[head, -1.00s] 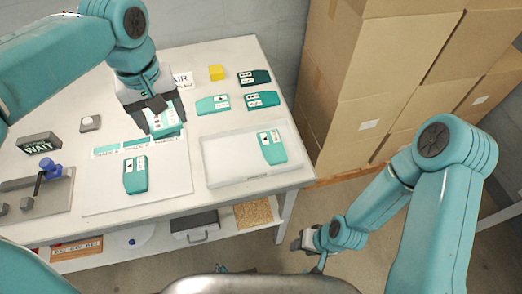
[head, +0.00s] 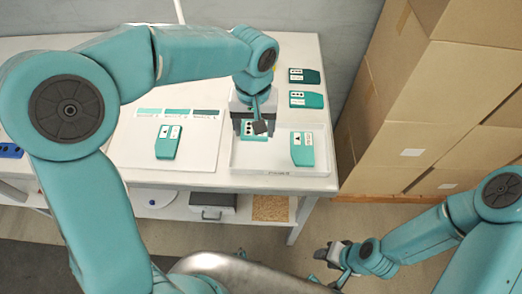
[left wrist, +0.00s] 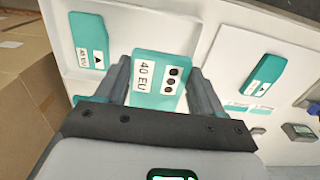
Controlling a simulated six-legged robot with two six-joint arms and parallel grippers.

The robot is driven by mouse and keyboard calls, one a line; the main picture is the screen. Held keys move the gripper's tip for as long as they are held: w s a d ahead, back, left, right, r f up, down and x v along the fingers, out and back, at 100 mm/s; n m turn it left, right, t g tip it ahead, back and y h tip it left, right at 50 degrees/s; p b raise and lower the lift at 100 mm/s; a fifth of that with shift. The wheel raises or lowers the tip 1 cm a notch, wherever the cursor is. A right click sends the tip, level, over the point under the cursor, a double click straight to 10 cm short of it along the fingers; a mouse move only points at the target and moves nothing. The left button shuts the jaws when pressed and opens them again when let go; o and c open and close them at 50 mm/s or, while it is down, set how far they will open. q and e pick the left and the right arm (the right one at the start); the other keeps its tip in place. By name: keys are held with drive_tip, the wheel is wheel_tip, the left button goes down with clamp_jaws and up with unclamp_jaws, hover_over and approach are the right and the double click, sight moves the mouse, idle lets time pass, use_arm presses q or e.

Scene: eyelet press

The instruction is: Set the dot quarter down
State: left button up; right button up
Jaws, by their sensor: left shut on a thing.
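The dot quarter, a teal piece with a white label of black dots and "40 EU" (left wrist: 155,75), is between the fingers of my left gripper (head: 254,128). It also shows partly behind the fingers in the head view (head: 249,128). The gripper is shut on it over the left part of the white tray (head: 275,169); I cannot tell whether the piece touches the tray floor. A teal triangle piece (head: 302,149) lies in the tray's right part and shows in the left wrist view (left wrist: 89,42). My right gripper (head: 332,256) hangs beyond the table's front edge, its opening unclear.
Another triangle piece (head: 168,142) lies on the white sheet (head: 135,150) with three colour swatches. Two darker teal pieces (head: 304,76) (head: 306,100) lie behind the tray. Cardboard boxes (head: 400,110) stand right of the table. My left arm hides part of the table's back.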

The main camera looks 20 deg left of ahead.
sight(256, 159)
use_arm(q)
wheel_tip(256, 159, down, 11)
drive_tip(key=shift+f, duration=0.15)
drive_tip(key=shift+f, duration=0.25)
drive_tip(key=o, duration=1)
drive_tip(key=shift+r, duration=0.1)
wheel_tip(256, 159, up, 12)
drive_tip(key=shift+f, duration=0.1)
drive_tip(key=shift+r, duration=0.3)
